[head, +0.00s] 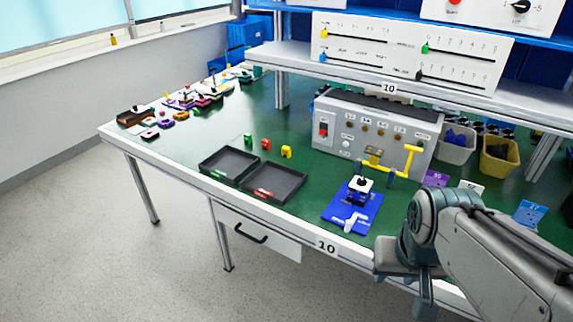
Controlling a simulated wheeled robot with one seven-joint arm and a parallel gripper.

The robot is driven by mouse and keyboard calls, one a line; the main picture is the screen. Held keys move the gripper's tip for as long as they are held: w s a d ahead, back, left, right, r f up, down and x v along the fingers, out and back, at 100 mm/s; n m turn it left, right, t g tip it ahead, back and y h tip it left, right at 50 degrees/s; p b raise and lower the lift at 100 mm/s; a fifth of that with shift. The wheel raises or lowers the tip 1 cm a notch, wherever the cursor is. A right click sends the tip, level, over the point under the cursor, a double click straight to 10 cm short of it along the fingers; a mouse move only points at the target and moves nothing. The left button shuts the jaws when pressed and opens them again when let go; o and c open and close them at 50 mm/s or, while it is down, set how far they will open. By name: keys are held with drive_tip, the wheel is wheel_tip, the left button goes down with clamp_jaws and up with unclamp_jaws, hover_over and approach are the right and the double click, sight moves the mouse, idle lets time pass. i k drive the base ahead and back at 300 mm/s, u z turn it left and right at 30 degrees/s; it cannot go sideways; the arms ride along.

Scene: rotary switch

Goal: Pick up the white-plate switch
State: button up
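The white-plate switch (361,184) has a white square top plate with a black knob and a dark body. It stands upright on a blue board (340,214) near the front edge of the green table. A white lever-shaped piece (353,221) is on the same board in front of it. My gripper (404,290) is at the lower right, in front of the table edge, apart from the switch. It points downward, and I cannot make out the gap between its fingers.
Two black trays (228,165) (273,183) lie left of the board, with small coloured blocks (265,144) behind them. A grey control box (373,132) with a yellow handle (407,161) stands behind the switch. Bins (499,157) stand at the back right. Several small switches crowd the far left.

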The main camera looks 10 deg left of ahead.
sight(358, 196)
drive_tip(key=u, duration=1.65)
drive_tip(key=i, duration=1.05)
drive_tip(key=z, duration=2.5)
